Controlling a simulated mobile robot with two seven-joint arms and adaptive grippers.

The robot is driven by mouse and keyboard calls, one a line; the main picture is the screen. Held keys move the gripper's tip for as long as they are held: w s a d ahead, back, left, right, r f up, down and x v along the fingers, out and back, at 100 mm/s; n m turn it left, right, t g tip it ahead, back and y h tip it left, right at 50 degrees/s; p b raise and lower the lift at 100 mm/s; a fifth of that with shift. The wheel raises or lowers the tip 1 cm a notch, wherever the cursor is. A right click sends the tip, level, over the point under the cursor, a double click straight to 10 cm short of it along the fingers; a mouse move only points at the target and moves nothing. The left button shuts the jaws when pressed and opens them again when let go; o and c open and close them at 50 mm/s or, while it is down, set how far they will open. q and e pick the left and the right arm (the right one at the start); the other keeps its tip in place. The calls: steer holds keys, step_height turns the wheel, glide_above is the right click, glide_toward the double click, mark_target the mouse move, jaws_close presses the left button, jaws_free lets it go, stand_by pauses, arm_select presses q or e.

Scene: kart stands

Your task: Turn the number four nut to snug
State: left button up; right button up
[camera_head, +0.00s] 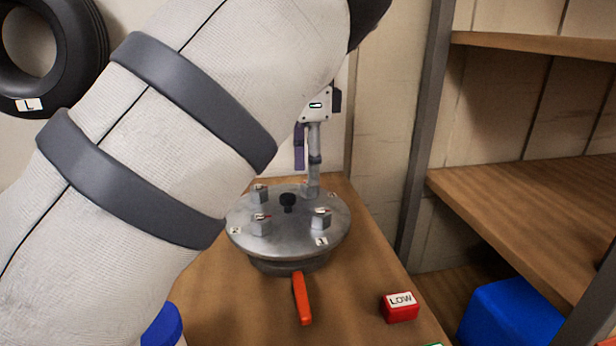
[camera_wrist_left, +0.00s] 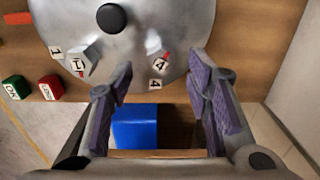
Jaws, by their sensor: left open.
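The round metal plate (camera_head: 290,241) stands on the wooden bench with several grey hex nuts and a black centre knob (camera_head: 288,203). The number four nut (camera_wrist_left: 158,66) is beside its "4" label in the left wrist view, with a red mark on top. In the head view it appears to be the back-right nut (camera_head: 308,188), partly hidden by a finger. My left gripper (camera_head: 308,157) is open and points down above it. In the wrist view its purple-padded fingers (camera_wrist_left: 160,77) lie on either side of the nut; contact cannot be told. My right gripper is not in view.
The number one nut (camera_head: 320,218) is nearby on the plate. An orange handle (camera_head: 302,299) sticks out in front. A red LOW block (camera_head: 399,307) and a green OK block (camera_wrist_left: 17,87) lie on the bench. A blue bin (camera_head: 510,316) and shelves (camera_head: 520,190) stand right.

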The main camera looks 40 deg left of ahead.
mark_target(310, 189)
arm_select(q)
steer(key=shift+f, duration=1.55)
steer(key=shift+c, duration=0.6)
jaws_close()
